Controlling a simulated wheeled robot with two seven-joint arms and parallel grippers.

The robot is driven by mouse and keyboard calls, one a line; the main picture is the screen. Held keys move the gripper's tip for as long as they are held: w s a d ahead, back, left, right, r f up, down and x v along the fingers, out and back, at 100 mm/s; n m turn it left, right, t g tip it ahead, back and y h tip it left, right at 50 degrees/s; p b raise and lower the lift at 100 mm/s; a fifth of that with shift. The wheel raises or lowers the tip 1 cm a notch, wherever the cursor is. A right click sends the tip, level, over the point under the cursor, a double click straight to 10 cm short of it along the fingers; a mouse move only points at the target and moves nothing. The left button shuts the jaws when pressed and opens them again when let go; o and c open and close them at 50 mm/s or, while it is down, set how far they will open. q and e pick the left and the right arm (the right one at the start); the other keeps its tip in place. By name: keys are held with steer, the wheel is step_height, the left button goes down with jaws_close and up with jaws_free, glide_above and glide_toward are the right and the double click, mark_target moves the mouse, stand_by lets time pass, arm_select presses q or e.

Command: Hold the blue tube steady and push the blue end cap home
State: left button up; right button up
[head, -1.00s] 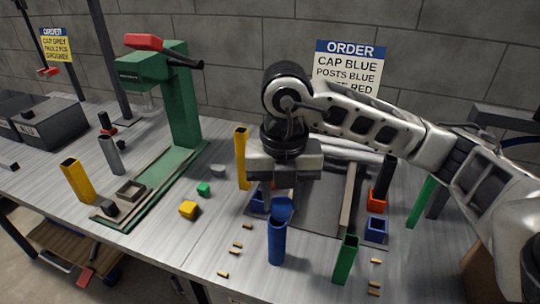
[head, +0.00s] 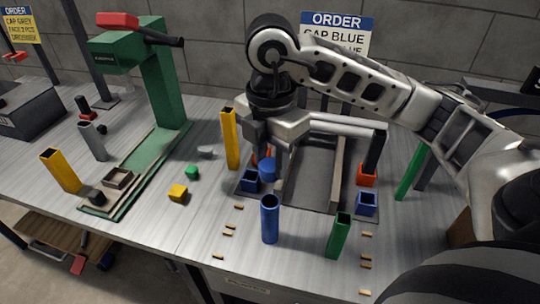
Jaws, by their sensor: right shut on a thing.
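The blue tube (head: 270,220) stands upright on the bench, with its open round top showing and no gripper on it. My right gripper (head: 268,160) points down behind the tube, shut on the blue end cap (head: 266,168). The cap is mostly hidden between the fingers. In the picture it sits above the tube's mouth and apart from it. I cannot tell how high it is over the bench. My left gripper is not in view.
A blue square socket (head: 250,182) is close left of the cap; another blue socket (head: 366,204) stands right. A yellow post (head: 230,140) and a green tube (head: 339,236) stand nearby. Small brass pins lie in front. A green press (head: 160,90) stands left.

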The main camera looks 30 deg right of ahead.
mark_target(270, 181)
steer(key=shift+f+b, duration=0.5)
steer(key=shift+f, duration=0.2)
step_height(270, 181, down, 3)
steer(key=b, duration=0.2)
steer(key=shift+f+b, duration=0.15)
steer(key=shift+b, duration=0.25)
steer(key=shift+f+b, duration=0.35)
steer(key=shift+f, duration=0.1)
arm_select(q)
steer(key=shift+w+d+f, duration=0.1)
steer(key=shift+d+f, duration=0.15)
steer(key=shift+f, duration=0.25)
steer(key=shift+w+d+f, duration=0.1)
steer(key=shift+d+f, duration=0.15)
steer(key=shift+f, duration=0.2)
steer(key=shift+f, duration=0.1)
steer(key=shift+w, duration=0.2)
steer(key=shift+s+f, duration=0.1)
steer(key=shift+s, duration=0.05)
arm_select(e)
steer(key=shift+f, duration=0.1)
